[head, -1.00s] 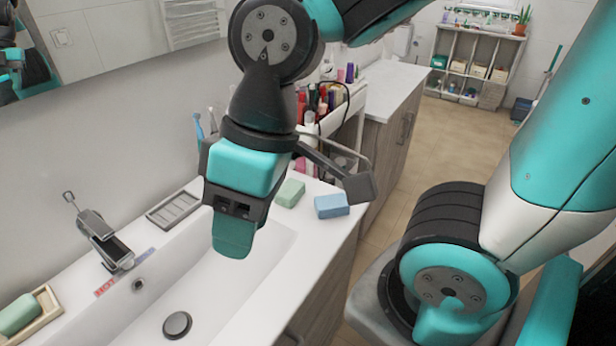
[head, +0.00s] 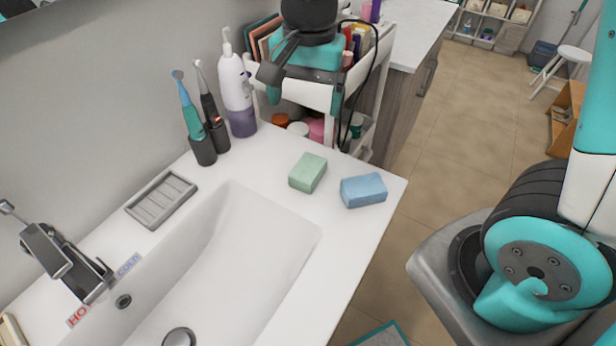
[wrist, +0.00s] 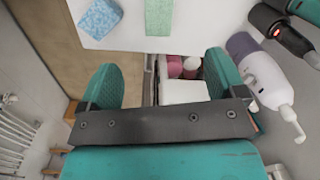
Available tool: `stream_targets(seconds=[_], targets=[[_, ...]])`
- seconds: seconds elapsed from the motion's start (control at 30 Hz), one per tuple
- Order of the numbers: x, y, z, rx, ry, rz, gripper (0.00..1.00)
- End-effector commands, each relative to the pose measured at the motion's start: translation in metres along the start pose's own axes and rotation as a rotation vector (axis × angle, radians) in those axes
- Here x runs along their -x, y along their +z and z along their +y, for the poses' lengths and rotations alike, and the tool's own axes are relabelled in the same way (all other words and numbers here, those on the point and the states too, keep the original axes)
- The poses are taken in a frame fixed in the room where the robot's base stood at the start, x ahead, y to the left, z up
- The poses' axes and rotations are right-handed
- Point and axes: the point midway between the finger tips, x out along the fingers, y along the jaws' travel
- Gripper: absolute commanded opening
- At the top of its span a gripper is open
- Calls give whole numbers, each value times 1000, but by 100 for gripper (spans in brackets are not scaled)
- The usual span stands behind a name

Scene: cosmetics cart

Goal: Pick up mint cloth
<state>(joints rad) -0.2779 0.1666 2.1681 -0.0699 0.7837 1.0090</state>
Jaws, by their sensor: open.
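The mint cloth (head: 308,172) looks like a small pale green block lying on the white counter, right of the basin. In the wrist view the mint cloth (wrist: 158,17) shows at the top edge, partly cut off. A similar blue block (head: 363,190) lies just right of it in the head view. My gripper (head: 305,98) is open and empty, beyond the counter's far end in front of the cart. In the wrist view my gripper (wrist: 163,68) has its two teal fingers wide apart, with nothing between them; the cloth lies ahead of them.
A white cart (head: 340,118) with bottles stands behind the counter's far end. A purple-white bottle (head: 236,95) and a toothbrush holder (head: 203,148) stand by the wall. A grey soap dish (head: 160,200) lies beside the basin (head: 245,250).

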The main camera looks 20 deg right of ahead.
Motion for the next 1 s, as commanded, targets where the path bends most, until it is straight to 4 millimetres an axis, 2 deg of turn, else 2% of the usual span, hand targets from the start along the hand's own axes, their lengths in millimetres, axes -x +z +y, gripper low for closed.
stream_targets(seconds=[0.03, 0.2, 0.6, 0.73, 1.0], targets=[[-12, -9, -4, -82, 20, 10, 89], [-31, -23, -9, -228, 47, 32, 89], [-116, -23, -5, -226, 50, 30, 89], [-134, -24, -4, -225, 47, 32, 89], [-155, -25, 0, -225, 48, 31, 89]])
